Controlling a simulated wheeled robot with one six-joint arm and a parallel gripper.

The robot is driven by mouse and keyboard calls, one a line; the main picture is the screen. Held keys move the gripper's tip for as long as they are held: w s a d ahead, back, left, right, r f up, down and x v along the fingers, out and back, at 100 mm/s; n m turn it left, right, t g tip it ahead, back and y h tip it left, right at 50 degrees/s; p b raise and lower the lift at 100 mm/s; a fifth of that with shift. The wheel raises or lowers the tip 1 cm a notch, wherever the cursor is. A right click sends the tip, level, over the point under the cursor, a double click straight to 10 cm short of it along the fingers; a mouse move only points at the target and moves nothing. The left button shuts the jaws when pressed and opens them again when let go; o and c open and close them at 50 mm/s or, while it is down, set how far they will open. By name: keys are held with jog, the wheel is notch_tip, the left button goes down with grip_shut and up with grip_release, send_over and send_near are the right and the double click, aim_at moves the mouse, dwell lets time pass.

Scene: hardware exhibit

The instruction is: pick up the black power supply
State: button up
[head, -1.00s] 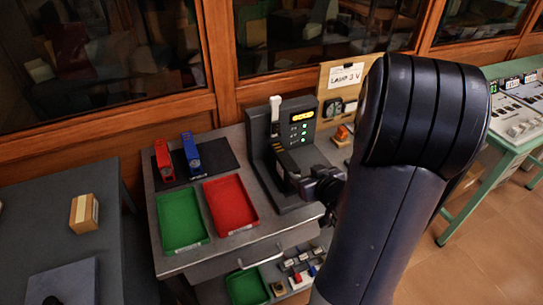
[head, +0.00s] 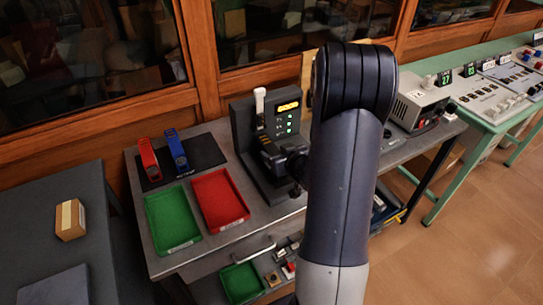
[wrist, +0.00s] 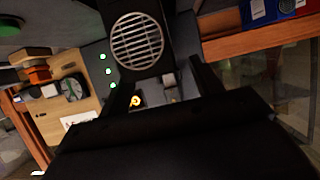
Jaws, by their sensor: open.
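A black block with a round metal grille (wrist: 138,41), which looks like the black power supply, shows at the top centre of the wrist view. In the head view, a dark block (head: 268,150) is at the front of the upright dark test station (head: 243,125); my gripper and arm partly cover it. My gripper (head: 292,160) is close to that block, at its right. In the wrist view, the two fingers of my gripper (wrist: 162,90) are apart, with the block just beyond and between them. I cannot tell whether they touch it. Nothing is gripped.
A green tray (head: 172,220) and a red tray (head: 220,200) lie left of the station, below a red and a blue device (head: 178,150). A grey metal instrument (head: 418,105) stands to the right. An open drawer (head: 262,275) sits below. The floor at right is clear.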

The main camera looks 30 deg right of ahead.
jog(key=shift+x, duration=0.75)
jog(key=shift+r, duration=0.1)
grip_shut()
